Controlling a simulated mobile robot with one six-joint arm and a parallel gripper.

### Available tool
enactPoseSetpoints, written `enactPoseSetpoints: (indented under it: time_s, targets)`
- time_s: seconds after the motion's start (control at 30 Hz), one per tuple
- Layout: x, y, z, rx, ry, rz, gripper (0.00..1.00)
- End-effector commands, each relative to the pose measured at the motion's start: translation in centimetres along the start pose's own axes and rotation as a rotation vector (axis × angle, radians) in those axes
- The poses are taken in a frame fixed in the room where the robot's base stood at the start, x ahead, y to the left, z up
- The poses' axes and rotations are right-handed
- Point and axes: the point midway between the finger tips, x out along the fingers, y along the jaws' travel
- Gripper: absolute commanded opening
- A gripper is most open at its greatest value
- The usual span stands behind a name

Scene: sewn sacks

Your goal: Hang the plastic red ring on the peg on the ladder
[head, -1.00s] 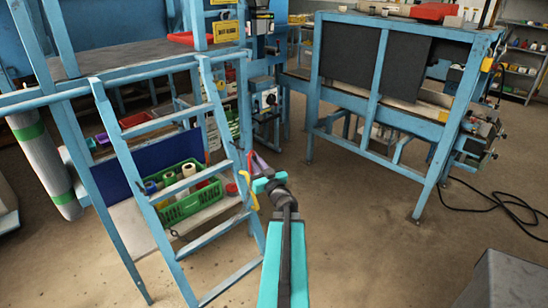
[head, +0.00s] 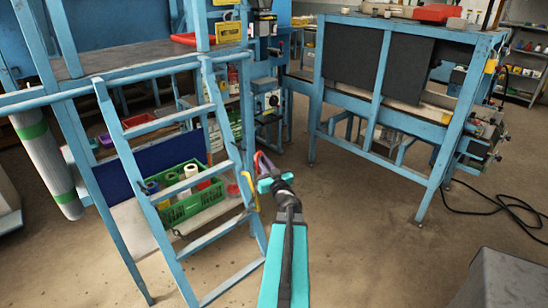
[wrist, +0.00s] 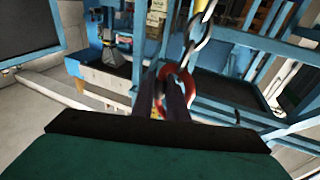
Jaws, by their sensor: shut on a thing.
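The red ring (wrist: 188,82) shows in the wrist view between and beside the dark fingers of my gripper (wrist: 164,84), which is shut on it. Silver chain-like links (wrist: 197,38) show just above the ring; I cannot tell whether they are joined to it. In the head view my gripper (head: 264,164) is right of the blue ladder (head: 152,187), near its right rail. The ring is too small there to make out clearly. A yellow curved piece, possibly the peg (head: 251,190), shows at that rail, just left of my gripper. I cannot tell the gap in depth.
A green crate (head: 190,208) with several rolls and bottles stands on a low shelf behind the ladder. A blue workbench frame (head: 375,75) stands at the back right. A black cable (head: 500,207) lies on the floor at right.

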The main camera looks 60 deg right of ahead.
Motion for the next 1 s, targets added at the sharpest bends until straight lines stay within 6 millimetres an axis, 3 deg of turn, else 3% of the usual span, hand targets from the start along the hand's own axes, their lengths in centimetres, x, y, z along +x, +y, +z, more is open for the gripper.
enactPoseSetpoints:
  time_s: [1.0]
  targets:
    - [4.0, -0.9, 1.1, -0.001, 0.001, 0.006, 0.00]
